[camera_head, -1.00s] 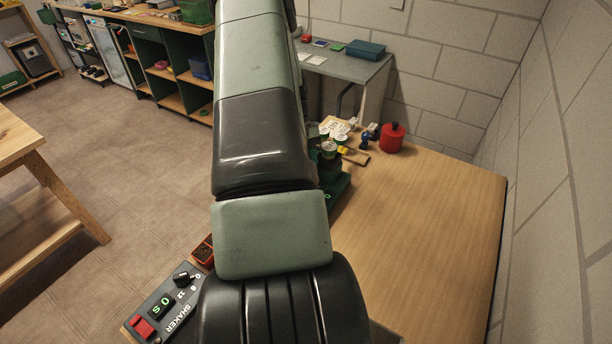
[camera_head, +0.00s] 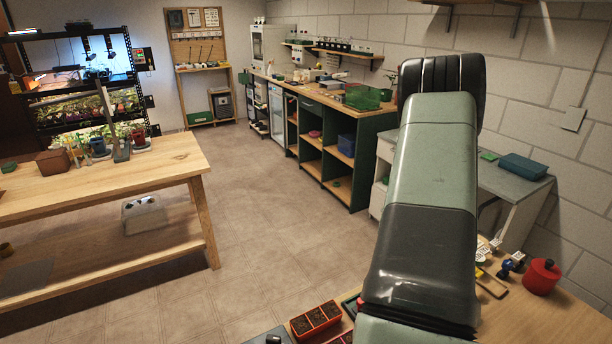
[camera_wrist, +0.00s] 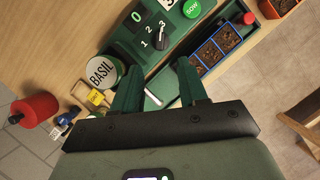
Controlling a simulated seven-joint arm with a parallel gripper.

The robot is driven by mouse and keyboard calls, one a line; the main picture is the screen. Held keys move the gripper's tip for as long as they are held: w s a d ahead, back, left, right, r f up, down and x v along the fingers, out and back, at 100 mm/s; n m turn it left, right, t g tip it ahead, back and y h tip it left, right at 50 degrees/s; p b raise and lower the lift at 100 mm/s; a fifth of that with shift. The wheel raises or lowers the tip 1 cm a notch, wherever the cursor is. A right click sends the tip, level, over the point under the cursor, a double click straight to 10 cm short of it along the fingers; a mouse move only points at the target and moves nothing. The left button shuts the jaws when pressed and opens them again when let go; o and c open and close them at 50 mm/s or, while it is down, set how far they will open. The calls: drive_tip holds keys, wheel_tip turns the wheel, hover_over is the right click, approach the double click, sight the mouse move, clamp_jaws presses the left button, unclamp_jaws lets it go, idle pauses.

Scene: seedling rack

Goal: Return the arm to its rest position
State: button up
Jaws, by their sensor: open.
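My arm (camera_head: 425,225) rises across the right side of the head view, over the near wooden table. My gripper (camera_wrist: 160,75) shows only in the wrist view; the head view does not show its fingers. Its two green fingers are apart with nothing held between them. Below them is a green machine (camera_wrist: 163,50) with a dial, a green SOW button (camera_wrist: 192,8) and a small screen. A round tin labelled BASIL (camera_wrist: 103,72) stands left of the fingers, apart from them.
A red lidded pot (camera_head: 541,276) stands at the table's right. A red seed tray (camera_head: 315,319) with dark cells lies at the near edge. A blue-edged tray (camera_wrist: 208,55) lies right of the fingers. A wooden bench (camera_head: 180,150) stands left, with open floor (camera_head: 265,230) between.

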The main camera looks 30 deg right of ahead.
drive_tip(key=w+a+r+n+t+h, duration=0.2)
drive_tip(key=w+a+r, duration=0.2)
drive_tip(key=a+r, duration=0.7)
drive_tip(key=w+a+r+n+t+h, duration=0.2)
drive_tip(key=w+a+r, duration=0.3)
drive_tip(key=a+r, duration=0.7)
drive_tip(key=s+a+r+n+t, duration=0.1)
drive_tip(key=s+a+r+t, duration=0.1)
drive_tip(key=s+a+r, duration=0.4)
drive_tip(key=s+a+r+n+t, duration=0.2)
drive_tip(key=a+r, duration=0.2)
drive_tip(key=a, duration=0.3)
drive_tip(key=s+a+f+t+y, duration=0.1)
drive_tip(key=s+a+f, duration=0.3)
drive_tip(key=s+a, duration=0.3)
drive_tip(key=shift+o, duration=0.3)
drive_tip(key=shift+w+r, duration=0.1)
